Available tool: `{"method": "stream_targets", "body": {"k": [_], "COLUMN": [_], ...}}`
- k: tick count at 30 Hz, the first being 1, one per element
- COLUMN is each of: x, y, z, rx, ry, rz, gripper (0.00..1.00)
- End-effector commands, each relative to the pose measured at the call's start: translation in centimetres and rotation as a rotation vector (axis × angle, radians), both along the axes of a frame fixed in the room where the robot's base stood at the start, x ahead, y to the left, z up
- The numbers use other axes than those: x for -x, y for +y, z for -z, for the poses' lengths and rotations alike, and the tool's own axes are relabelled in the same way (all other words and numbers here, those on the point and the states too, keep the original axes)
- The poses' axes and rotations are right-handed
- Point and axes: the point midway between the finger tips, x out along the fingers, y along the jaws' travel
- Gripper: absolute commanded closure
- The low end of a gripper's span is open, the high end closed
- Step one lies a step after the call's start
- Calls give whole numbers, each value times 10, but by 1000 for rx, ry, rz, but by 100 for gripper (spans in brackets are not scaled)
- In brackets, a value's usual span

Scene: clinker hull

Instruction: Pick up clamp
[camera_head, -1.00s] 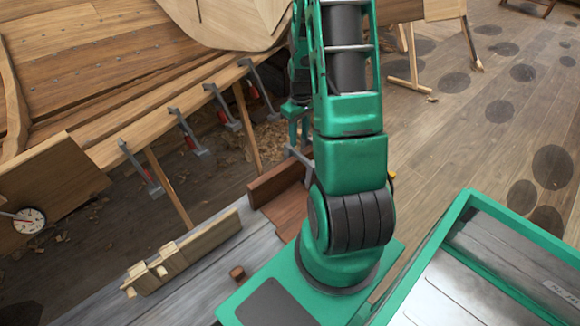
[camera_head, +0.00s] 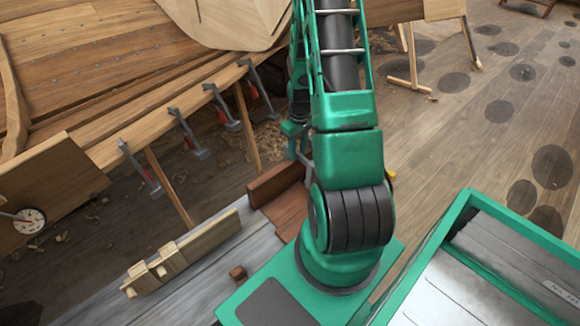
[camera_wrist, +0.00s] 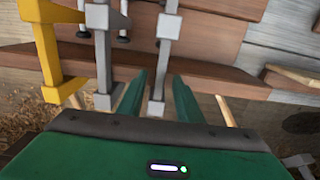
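In the wrist view the two green fingers of my gripper (camera_wrist: 158,95) are apart, pointing at a reddish-brown wooden board. A grey metal clamp (camera_wrist: 168,28) stands over the board, and its lower end shows in the gap between the fingers. I cannot tell whether it touches either finger. A second grey clamp (camera_wrist: 101,55) is just left of the fingers, and a yellow clamp (camera_wrist: 47,52) is farther left. In the head view my arm hides most of this group. A grey clamp part (camera_head: 302,158) shows beside the arm, and the gripper's fingertips are hidden.
Several grey clamps with red handles, such as one clamp (camera_head: 188,132), hang along the hull's edge plank (camera_head: 150,120). The grey bench (camera_head: 205,268) holds a wooden piece (camera_head: 185,255) and a small brown block (camera_head: 238,272). The floor at right (camera_head: 470,110) is mostly open.

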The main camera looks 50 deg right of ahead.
Motion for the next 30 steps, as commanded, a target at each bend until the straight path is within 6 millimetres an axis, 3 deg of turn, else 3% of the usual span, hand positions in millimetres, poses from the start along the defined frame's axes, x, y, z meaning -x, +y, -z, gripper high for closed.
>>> {"method": "stream_targets", "body": {"k": [1,4,30], "x": [0,0,0], "y": [0,0,1], "z": [0,0,0], "rx": [0,0,-1], "ry": [0,0,1], "rz": [0,0,-1], "gripper": [79,100,100]}}
